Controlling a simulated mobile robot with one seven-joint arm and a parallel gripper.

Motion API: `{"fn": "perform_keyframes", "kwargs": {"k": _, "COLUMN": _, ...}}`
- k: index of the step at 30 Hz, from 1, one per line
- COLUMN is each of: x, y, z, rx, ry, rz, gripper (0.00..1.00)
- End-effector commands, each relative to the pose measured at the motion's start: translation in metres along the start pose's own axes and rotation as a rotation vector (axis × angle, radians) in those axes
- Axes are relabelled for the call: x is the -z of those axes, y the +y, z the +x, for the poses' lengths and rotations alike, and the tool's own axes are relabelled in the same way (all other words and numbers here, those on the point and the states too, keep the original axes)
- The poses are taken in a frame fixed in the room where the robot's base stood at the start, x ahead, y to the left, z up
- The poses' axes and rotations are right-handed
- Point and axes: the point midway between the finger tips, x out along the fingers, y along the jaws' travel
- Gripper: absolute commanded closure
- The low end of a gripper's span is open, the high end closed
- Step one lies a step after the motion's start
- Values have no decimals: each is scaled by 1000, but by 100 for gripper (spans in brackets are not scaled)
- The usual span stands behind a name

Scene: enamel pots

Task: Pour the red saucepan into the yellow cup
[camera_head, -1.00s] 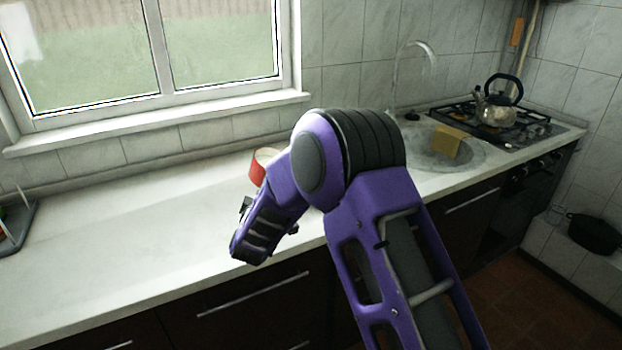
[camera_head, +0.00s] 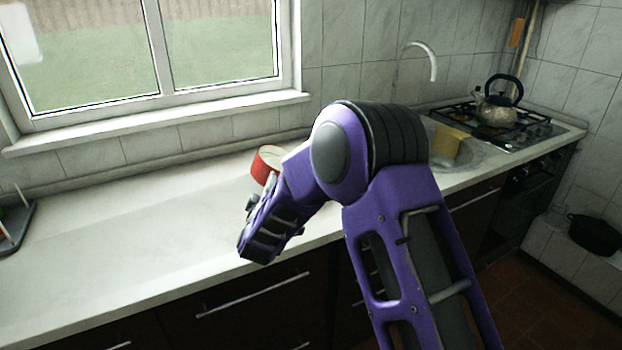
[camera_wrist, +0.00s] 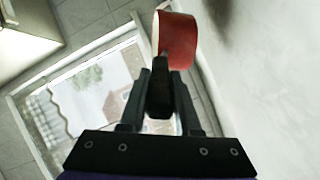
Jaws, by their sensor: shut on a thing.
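The red saucepan (camera_head: 262,168) has a pale inside and is partly hidden behind my arm, over the back part of the counter. It looks tilted, with its opening toward the upper right. In the wrist view the saucepan (camera_wrist: 178,40) is just beyond the fingertips, its pale rim on the left. My gripper (camera_wrist: 162,78) is shut on its dark handle (camera_wrist: 160,98). I cannot tell the height of the saucepan over the counter or see what is inside it.
The white counter (camera_head: 130,235) is clear left of my arm, up to a dark rack (camera_head: 14,228) at the left edge.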

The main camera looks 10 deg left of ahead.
Motion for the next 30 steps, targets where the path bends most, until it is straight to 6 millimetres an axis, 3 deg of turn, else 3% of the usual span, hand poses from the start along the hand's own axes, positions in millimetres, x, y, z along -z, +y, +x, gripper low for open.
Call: {"fn": "perform_keyframes", "kwargs": {"k": 30, "x": -2, "y": 16, "z": -1, "rx": -13, "ry": 12, "rz": 60, "gripper": 100}}
